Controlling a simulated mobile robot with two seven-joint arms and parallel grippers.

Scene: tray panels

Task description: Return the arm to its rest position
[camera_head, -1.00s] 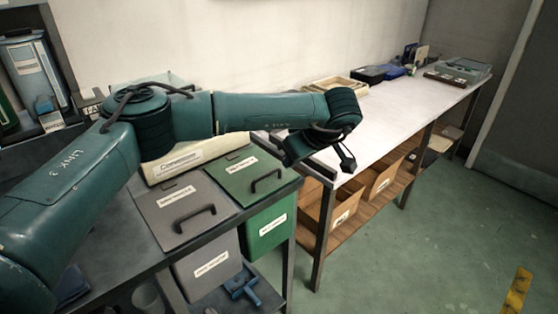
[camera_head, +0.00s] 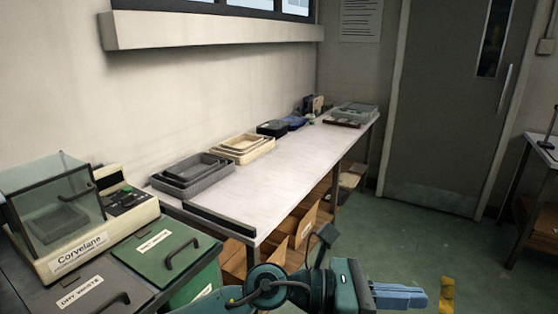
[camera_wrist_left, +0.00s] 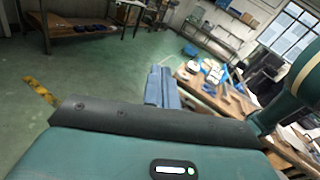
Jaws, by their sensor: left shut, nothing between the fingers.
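My left arm comes in low at the bottom of the head view. Its left gripper (camera_head: 424,298) points to the right, over the green floor and in front of the white bench. The blue fingers are shut and empty. The same left gripper shows in the left wrist view (camera_wrist_left: 160,72), fingers together, with open floor and a cluttered wooden table beyond. My right arm and right gripper are in neither view.
The white bench (camera_head: 285,178) carries grey trays (camera_head: 190,178) and cream trays (camera_head: 243,148). A glass-sided Corvelane device (camera_head: 100,238) and lidded bins (camera_head: 165,252) stand at the left. A dark table (camera_head: 540,148) is at the right edge. Floor between is clear.

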